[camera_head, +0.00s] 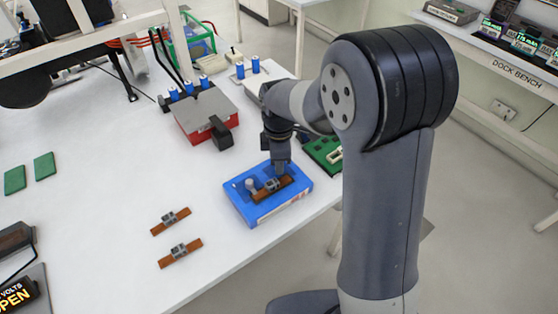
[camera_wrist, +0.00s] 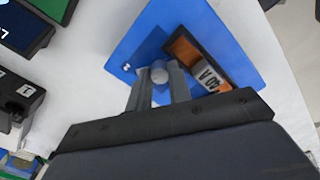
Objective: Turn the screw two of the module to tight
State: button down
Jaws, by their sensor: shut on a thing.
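The module is a blue box (camera_head: 293,203) near the table's right edge; its blue top also shows in the wrist view (camera_wrist: 230,35). An orange-brown bar with a grey middle (camera_head: 271,186), marked 40 A in the wrist view (camera_wrist: 208,76), lies on it. My gripper (camera_head: 278,174) points down at the module behind the bar. In the wrist view its fingers (camera_wrist: 160,82) are shut on a round grey screw head (camera_wrist: 159,72), beside a small white mark that looks like a 2. Another pale round knob (camera_head: 250,184) shows at the module's left. The screw's depth is hidden.
Two similar brown bars (camera_head: 170,221) (camera_head: 180,252) lie to the left on the white table. A red and grey box (camera_head: 205,113) with a black block stands behind, and a green board (camera_head: 322,150) lies right of my gripper. The table's left middle is mostly clear.

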jog(key=m, duration=1.4)
jog(key=shift+m, duration=0.4)
jog(key=m, duration=0.3)
jog(key=shift+m, duration=0.3)
jog(key=m, duration=0.3)
jog(key=shift+m, duration=0.3)
jog(key=m, duration=0.3)
jog(key=shift+m, duration=2.2)
